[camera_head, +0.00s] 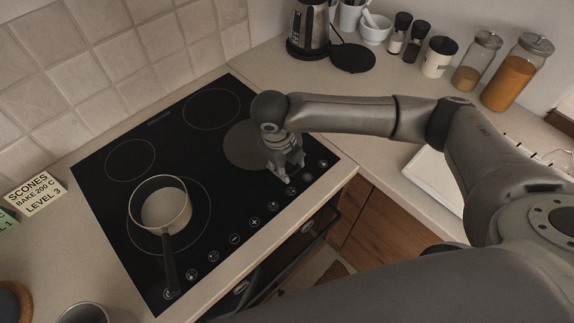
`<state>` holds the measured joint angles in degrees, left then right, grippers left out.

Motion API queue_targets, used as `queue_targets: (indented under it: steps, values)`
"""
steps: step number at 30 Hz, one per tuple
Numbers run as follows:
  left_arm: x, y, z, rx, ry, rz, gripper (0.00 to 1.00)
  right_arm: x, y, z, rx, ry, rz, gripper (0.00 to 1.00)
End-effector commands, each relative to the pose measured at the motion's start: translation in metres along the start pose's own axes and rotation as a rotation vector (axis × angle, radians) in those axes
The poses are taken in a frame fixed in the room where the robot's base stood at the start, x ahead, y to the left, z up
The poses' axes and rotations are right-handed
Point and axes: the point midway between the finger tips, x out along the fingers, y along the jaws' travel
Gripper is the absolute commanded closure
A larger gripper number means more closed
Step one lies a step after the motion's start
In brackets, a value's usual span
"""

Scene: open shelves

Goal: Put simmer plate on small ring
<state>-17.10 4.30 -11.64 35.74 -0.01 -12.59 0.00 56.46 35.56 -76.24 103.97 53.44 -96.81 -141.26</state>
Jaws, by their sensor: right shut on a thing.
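The simmer plate appears to be the dark grey disc (243,149) over the front right of the black hob (187,170). My right gripper (283,172) is at the disc's right edge, pointing down and shut on it. The gripper hides part of that edge, and I cannot tell whether the disc rests on the glass or is slightly raised. Two bare, thin-outlined rings lie at the back: the back left ring (130,160), which looks the smallest, and the back right ring (211,108). My left gripper is not in view.
A pot (163,204) stands on the large front left ring, its handle toward the front edge. A kettle (308,28), a black disc with a handle (352,58), mugs and jars (515,72) line the back right counter. A scones card (35,194) stands left.

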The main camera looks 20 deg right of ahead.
Motion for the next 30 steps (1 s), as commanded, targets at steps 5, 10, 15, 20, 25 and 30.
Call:
queue_targets:
  steps: [5, 10, 15, 20, 25, 30]
  values:
    - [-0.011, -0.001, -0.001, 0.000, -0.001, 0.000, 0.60, 0.015, 0.005, 0.000, -0.003, -0.001, 0.002, 0.96]
    - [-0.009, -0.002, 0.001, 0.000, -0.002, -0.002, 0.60, 0.017, 0.005, 0.000, -0.003, -0.003, 0.002, 0.96]
    - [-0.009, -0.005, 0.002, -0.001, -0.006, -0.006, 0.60, 0.019, 0.006, 0.000, -0.002, -0.002, 0.002, 0.96]
    - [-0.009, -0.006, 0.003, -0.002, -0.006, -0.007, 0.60, 0.019, 0.006, -0.001, -0.003, 0.000, 0.002, 0.43]
    - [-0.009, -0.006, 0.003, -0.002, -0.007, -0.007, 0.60, 0.019, 0.006, -0.001, -0.003, 0.000, 0.002, 0.41]
    - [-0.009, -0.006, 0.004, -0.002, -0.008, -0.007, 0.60, 0.018, 0.006, -0.001, -0.003, 0.000, 0.002, 0.41]
